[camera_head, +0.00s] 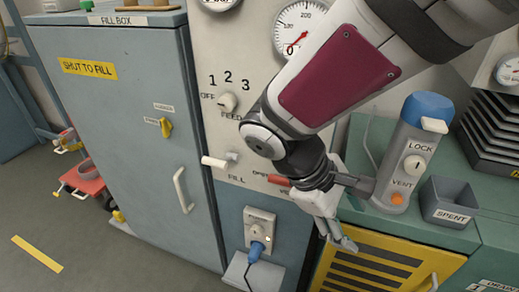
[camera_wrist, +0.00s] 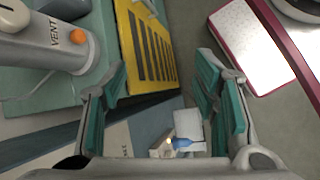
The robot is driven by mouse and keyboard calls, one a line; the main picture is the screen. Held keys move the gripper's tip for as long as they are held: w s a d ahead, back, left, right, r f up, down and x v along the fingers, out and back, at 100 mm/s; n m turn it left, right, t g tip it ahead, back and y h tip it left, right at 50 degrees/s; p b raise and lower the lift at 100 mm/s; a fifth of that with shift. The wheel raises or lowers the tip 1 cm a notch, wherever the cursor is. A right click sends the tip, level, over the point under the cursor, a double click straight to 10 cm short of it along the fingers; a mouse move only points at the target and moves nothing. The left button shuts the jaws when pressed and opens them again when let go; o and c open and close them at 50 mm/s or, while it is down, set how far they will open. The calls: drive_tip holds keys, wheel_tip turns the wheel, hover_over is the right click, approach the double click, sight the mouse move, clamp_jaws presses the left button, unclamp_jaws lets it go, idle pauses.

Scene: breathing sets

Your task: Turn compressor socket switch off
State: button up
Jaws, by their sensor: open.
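The socket (camera_head: 259,227) is a pale plate low on the blue-grey panel, with a blue plug (camera_head: 256,251) and a dark cable hanging from it. A small light spot, perhaps the switch, shows at its lower right; its position cannot be told. The wrist view shows the socket (camera_wrist: 164,150) with the blue plug (camera_wrist: 182,143) at the lower middle, between my finger bases. My gripper (camera_head: 336,238) is to the right of the socket, in front of the yellow slatted door, apart from the socket. In the wrist view its green-padded fingers (camera_wrist: 161,85) are spread and empty.
The yellow slatted door (camera_head: 372,264) is behind my gripper. A white FILL lever (camera_head: 214,162) sticks out above the socket. A blue-grey cabinet (camera_head: 125,130) stands left.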

drive_tip(key=w+a+f+n+t+h+b, duration=0.25)
drive_tip(key=w+a+f+n, duration=0.2)
drive_tip(key=f, duration=0.35)
drive_tip(key=n+t+y+b, duration=0.4)
drive_tip(key=n+t+b, duration=0.5)
drive_tip(key=n+t, duration=0.8)
approach(255, 234)
drive_tip(key=w+b, duration=0.1)
drive_tip(key=w, duration=0.1)
drive_tip(key=w+d+r+n+g+b, duration=0.1)
drive_tip(key=w, duration=0.2)
drive_tip(key=w+d+n+g, duration=0.1)
drive_tip(key=w, duration=0.2)
drive_tip(key=shift+w+d+r+h+b, duration=0.1)
drive_tip(key=shift+d+r+h+b, duration=0.15)
drive_tip(key=shift+b, duration=0.15)
drive_tip(key=shift+c, duration=0.3)
drive_tip(key=c, duration=1.1)
